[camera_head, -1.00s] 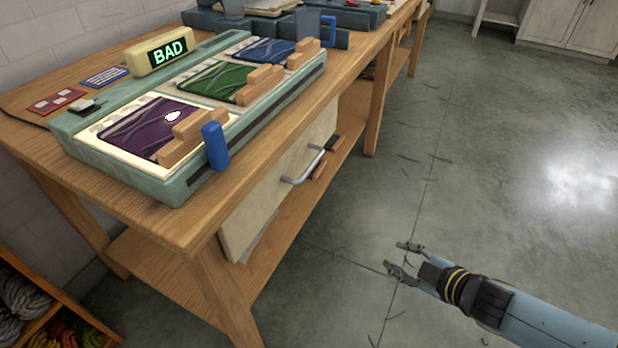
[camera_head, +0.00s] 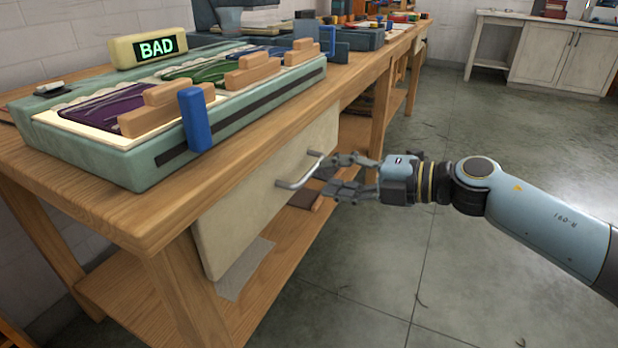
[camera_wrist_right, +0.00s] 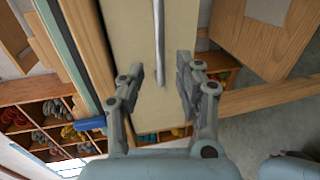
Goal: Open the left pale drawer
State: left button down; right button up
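The pale drawer (camera_head: 262,190) sits under the front edge of the wooden workbench, and its front looks in line with the bench edge. A grey metal bar handle (camera_head: 299,172) is on its front. In the right wrist view the handle (camera_wrist_right: 159,45) runs down toward the space between my fingers. My right gripper (camera_head: 334,175) is open and empty, its fingertips just to the right of the handle. In the right wrist view the right gripper (camera_wrist_right: 160,72) has its fingers spread either side of the handle's line; contact is not visible. My left gripper is not in view.
A lower shelf (camera_head: 135,305) runs under the drawer. The concrete floor (camera_head: 450,270) is open at right.

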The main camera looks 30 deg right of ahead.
aim_at(312, 174)
jog(key=b+x, duration=0.1)
jog(key=x, duration=0.4)
jog(key=shift+w+a, duration=0.15)
jog(key=shift+w, duration=0.1)
grip_shut()
